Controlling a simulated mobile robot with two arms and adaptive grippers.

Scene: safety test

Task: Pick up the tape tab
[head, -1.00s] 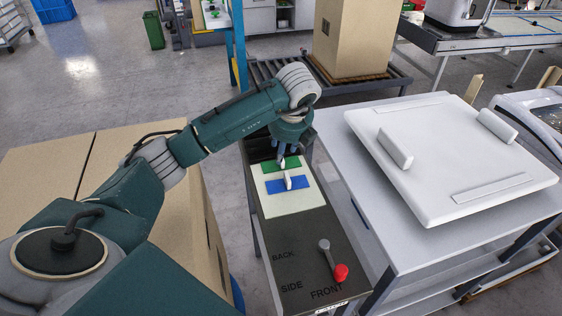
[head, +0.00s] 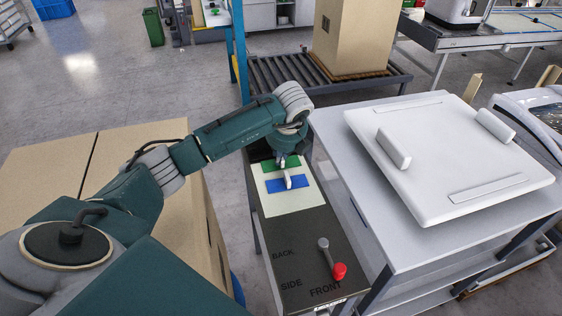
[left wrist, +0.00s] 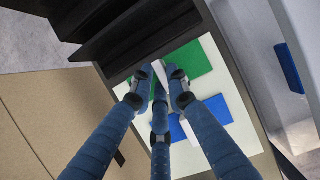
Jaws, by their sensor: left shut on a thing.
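A green pad (head: 268,167) and a blue pad (head: 274,188) lie on a pale sheet on the dark stand. A small upright white tab (head: 288,182) stands on the blue pad. My left gripper (head: 282,161) is down at the green pad. In the left wrist view, the blue fingers (left wrist: 160,92) are closed around a white tab (left wrist: 161,72) at the green pad (left wrist: 190,59). The blue pad (left wrist: 212,110) shows just beside the fingers. The fingers hide part of the held tab, and I cannot tell whether it is lifted. My right gripper is not in view.
A lever with a red knob (head: 340,271) stands at the stand's near end. A grey table (head: 400,250) with a white panel (head: 450,150) is close on the right. Large cardboard boxes (head: 50,180) are on the left. A roller conveyor (head: 285,80) is behind.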

